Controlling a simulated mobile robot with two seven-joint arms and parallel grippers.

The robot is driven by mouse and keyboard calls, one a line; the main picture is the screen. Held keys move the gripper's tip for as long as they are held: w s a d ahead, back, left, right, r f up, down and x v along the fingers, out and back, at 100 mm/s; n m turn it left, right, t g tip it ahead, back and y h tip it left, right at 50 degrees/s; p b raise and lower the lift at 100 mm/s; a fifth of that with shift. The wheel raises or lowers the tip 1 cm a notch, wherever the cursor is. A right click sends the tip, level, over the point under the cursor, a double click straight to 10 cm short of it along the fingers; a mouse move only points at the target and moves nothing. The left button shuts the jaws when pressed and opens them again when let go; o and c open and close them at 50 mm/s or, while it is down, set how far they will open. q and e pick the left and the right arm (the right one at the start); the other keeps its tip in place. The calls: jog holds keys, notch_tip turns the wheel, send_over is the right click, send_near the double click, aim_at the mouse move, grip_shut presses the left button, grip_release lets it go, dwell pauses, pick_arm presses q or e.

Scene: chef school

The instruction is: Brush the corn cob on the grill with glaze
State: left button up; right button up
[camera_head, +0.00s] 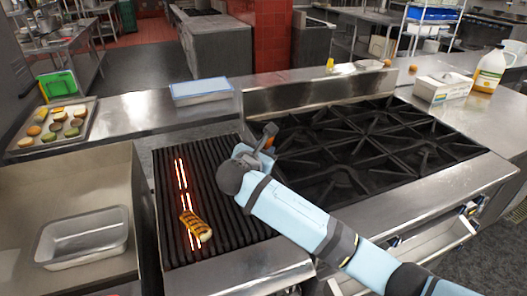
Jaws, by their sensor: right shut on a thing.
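The corn cob (195,226), yellow with dark char marks, lies on the front left part of the grill (225,222). My right gripper (266,139) is over the back right edge of the grill, beside the stove, up and to the right of the cob and apart from it. It is shut on an orange-brown thing (269,142), of which only a small part shows; I cannot tell whether this is the brush. My wrist hides much of the fingers. My left gripper is out of view. I cannot make out a glaze container.
Glowing red bars (181,174) show in the grill near the cob. Black stove grates (350,150) lie to the right. An empty metal pan (88,236) is at left. A tray of food (25,144) and a blue-rimmed tray (202,89) stand behind. A jug (489,70) is at far right.

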jog(key=shift+f, duration=0.6)
dwell(1.1)
notch_tip(320, 180, up, 6)
jog(key=p, duration=0.6)
jog(key=shift+f, duration=0.2)
jog(key=shift+r+p, duration=0.8)
jog(key=shift+p, duration=0.4)
jog(key=shift+f, duration=0.1)
